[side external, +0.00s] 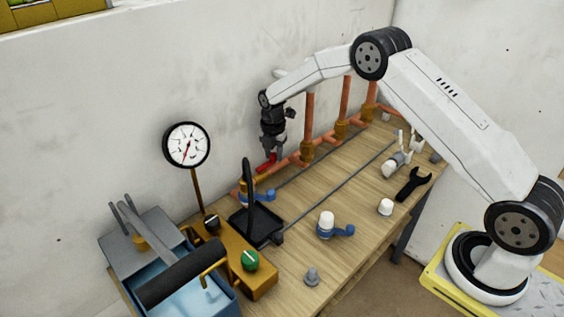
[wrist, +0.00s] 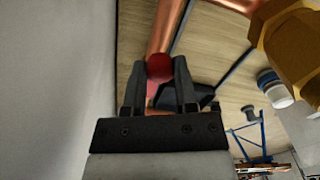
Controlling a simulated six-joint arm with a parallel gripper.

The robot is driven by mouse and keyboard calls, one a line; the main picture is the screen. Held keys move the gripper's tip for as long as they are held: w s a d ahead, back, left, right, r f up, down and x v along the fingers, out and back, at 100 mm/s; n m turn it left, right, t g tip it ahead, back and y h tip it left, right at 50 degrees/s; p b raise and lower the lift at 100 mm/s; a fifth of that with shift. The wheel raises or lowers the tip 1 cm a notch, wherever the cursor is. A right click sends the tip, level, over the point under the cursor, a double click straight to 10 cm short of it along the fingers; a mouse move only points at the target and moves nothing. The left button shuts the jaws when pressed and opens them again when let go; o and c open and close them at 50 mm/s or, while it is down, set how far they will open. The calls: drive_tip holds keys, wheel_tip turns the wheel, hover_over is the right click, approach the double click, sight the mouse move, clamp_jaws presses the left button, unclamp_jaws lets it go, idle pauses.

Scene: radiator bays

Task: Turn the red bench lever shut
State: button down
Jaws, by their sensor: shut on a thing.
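The red lever (side external: 265,162) sits on the copper pipe run along the back of the bench. My gripper (side external: 270,153) is above it, pointing down, with its fingers at the lever. In the wrist view the red lever end (wrist: 159,68) shows between the two fingertips of my gripper (wrist: 159,80), which are shut on it. The lever's pivot and valve body are mostly hidden behind my gripper, so I cannot tell its exact angle.
Copper risers with brass fittings (side external: 307,151) stand just right of my gripper. A gauge (side external: 187,146), a black tray (side external: 256,226) and a blue-handled valve (side external: 258,195) are to the left. A white-capped blue valve (side external: 327,225) and black wrench (side external: 413,184) lie forward.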

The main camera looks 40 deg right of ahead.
drive_tip(key=shift+s+a+m, duration=0.15)
drive_tip(key=shift+s+m, duration=0.35)
drive_tip(key=shift+m, duration=0.6)
drive_tip(key=shift+s+a+m, duration=0.1)
drive_tip(key=shift+s+m, duration=0.4)
drive_tip(key=shift+m, duration=0.6)
drive_tip(key=shift+c, duration=2)
unclamp_jaws()
wheel_tip(320, 180, up, 8)
drive_tip(key=shift+f, duration=0.1)
